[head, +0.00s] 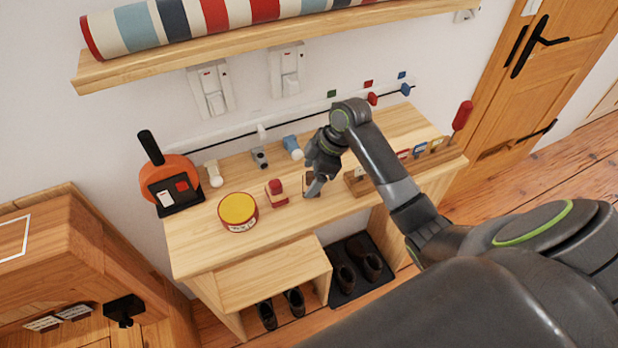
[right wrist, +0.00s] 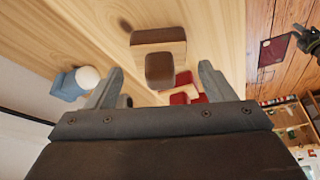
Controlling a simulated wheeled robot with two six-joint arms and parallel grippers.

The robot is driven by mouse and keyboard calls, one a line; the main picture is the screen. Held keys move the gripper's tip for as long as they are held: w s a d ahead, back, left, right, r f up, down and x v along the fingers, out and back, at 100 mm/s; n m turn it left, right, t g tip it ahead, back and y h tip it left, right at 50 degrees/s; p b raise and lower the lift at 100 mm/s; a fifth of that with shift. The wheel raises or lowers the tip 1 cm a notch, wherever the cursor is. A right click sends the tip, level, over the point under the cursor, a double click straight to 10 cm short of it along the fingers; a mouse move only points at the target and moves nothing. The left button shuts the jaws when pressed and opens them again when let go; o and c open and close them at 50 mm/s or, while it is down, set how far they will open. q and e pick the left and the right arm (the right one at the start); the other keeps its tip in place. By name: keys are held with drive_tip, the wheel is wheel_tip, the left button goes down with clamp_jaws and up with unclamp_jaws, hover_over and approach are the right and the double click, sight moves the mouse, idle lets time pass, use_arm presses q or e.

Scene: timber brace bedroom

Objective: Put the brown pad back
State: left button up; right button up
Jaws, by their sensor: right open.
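The brown pad (right wrist: 160,68) shows in the right wrist view as a rounded brown piece on a pale wooden block (right wrist: 158,44). In the right wrist view my right gripper (right wrist: 158,85) is open, with one finger on each side of the pad's line and clear space between pad and fingers. I cannot tell how far above the bench the fingertips are.
A red block (head: 276,192) and a yellow-topped tin (head: 238,210) stand left of the gripper on the wooden bench (head: 190,250). A wooden holder (head: 356,182) stands close on the right. A blue piece (head: 292,146) lies behind. A shelf (head: 250,38) juts out above.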

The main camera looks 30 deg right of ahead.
drive_tip(key=v, duration=1)
drive_tip(key=shift+b, duration=0.4)
